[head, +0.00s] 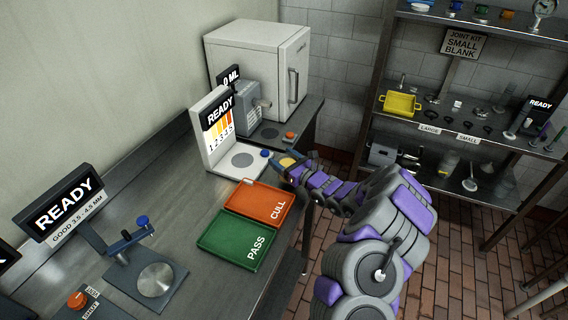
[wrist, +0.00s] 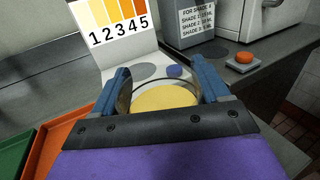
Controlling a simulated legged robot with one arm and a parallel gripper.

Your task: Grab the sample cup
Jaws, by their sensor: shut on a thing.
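The sample cup (wrist: 163,98) is a clear, round cup with yellow contents, seen between the two blue fingers in the wrist view. In the head view its yellow top (head: 287,162) shows at the end of my purple and grey arm, at the front right of the white shade station. My gripper (wrist: 163,90) is shut on the cup, with one finger on each side. It also shows in the head view (head: 288,165). The cup's lower part is hidden by the gripper body, so I cannot tell whether it touches the surface below.
The white shade station (head: 222,141) reads READY and has a grey round pad (head: 242,160) and blue button (head: 265,153). An orange CULL tray (head: 262,190) and green PASS tray (head: 222,240) lie nearby. A gauge stand (head: 150,275) is left. A rack (head: 455,130) stands right.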

